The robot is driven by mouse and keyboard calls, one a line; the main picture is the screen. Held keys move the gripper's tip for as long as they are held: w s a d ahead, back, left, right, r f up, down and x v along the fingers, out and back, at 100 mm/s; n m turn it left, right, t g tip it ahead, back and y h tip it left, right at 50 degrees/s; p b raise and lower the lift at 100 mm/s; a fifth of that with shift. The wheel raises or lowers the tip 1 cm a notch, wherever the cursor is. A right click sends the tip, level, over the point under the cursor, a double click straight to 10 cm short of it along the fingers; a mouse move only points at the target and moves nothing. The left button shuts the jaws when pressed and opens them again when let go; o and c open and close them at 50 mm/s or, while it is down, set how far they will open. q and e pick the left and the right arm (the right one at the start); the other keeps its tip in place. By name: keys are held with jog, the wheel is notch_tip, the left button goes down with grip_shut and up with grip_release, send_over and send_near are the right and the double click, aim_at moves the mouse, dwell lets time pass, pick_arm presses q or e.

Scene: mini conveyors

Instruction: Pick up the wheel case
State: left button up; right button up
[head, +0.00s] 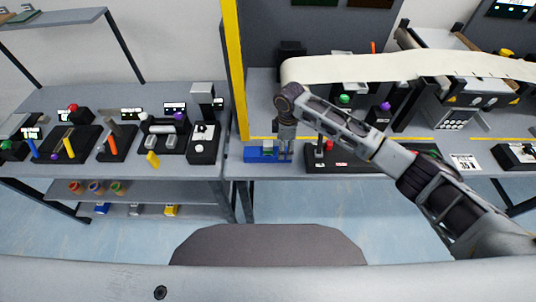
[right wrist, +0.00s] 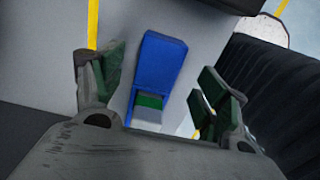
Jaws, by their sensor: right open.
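A blue case (head: 254,154), which I take to be the wheel case, lies at the front edge of the table. It has a green and grey part at one end. My right gripper (head: 284,153) points down over the right part of the case and hides some of it in the head view. In the right wrist view the blue case (right wrist: 163,62) lies between the two spread, green-padded fingers of the gripper (right wrist: 160,88), with gaps on both sides. The gripper is open and holds nothing. My left gripper is not in view.
A black control panel with a lever (head: 320,158) stands close right of the gripper. A yellow post (head: 236,70) rises behind left. A white conveyor belt (head: 400,67) runs at the back right. A left table (head: 110,95) holds several control boxes.

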jog(key=shift+f+p, duration=0.3)
jog(key=shift+f, duration=2.15)
jog(key=c, duration=1.3)
jog(key=shift+w, duration=0.1)
jog(key=shift+r, duration=0.15)
jog(key=shift+r+b, duration=0.3)
jog(key=shift+r, duration=4.6)
jog(key=shift+f, duration=0.15)
jog(key=shift+f+b, duration=0.95)
jog(key=shift+f, duration=3.3)
